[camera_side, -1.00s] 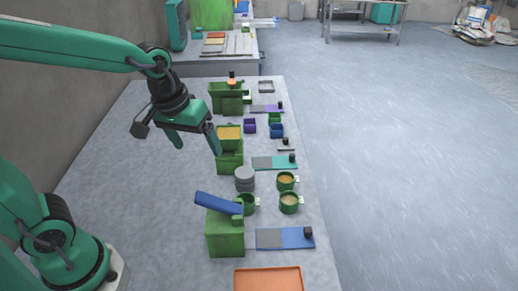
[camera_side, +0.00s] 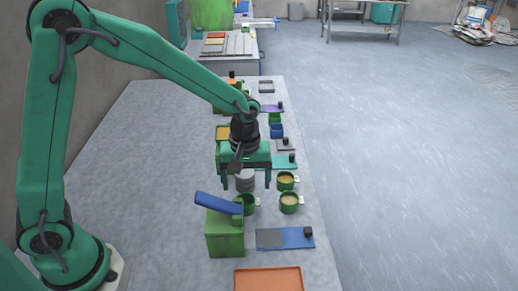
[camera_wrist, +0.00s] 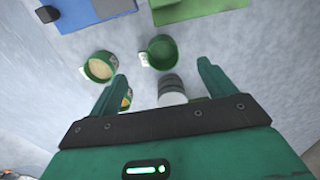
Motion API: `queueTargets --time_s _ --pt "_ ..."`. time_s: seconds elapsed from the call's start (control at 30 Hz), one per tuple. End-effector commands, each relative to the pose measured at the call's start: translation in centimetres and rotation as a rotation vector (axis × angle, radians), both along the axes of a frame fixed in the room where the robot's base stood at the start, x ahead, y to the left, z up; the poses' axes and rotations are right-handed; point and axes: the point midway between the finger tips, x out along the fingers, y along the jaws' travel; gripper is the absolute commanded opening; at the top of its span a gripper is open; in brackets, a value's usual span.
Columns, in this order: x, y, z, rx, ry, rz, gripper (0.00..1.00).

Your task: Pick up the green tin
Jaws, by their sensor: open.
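Three round green tins with tabs stand on the table. One tin (camera_side: 290,203) holds pale powder and also shows in the wrist view (camera_wrist: 101,67). A second tin (camera_side: 286,181) holds yellowish contents; in the wrist view my left finger partly hides it. The third tin (camera_side: 248,205) stands beside the green block and looks empty inside in the wrist view (camera_wrist: 162,50). My gripper (camera_side: 247,187) points down, open and empty, above the tins' area. In the wrist view its fingertips (camera_wrist: 161,70) spread on either side of the empty tin, which lies a little beyond them.
A grey round stack (camera_side: 245,184) stands behind the empty tin, partly hidden by my gripper. A green block (camera_side: 226,238) with a blue bar (camera_side: 218,203) stands in front. A blue board (camera_side: 285,238) and an orange tray (camera_side: 268,281) lie nearer. The table's left side is clear.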

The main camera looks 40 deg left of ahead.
Motion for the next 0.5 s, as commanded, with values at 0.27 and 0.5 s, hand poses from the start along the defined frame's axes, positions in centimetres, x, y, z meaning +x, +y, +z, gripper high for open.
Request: queueTargets --time_s 0.27,0.5 --pt "0.0 0.0 -0.7 0.001 0.004 0.001 0.83" --pt "0.0 0.0 -2.5 0.001 0.002 0.001 0.83"
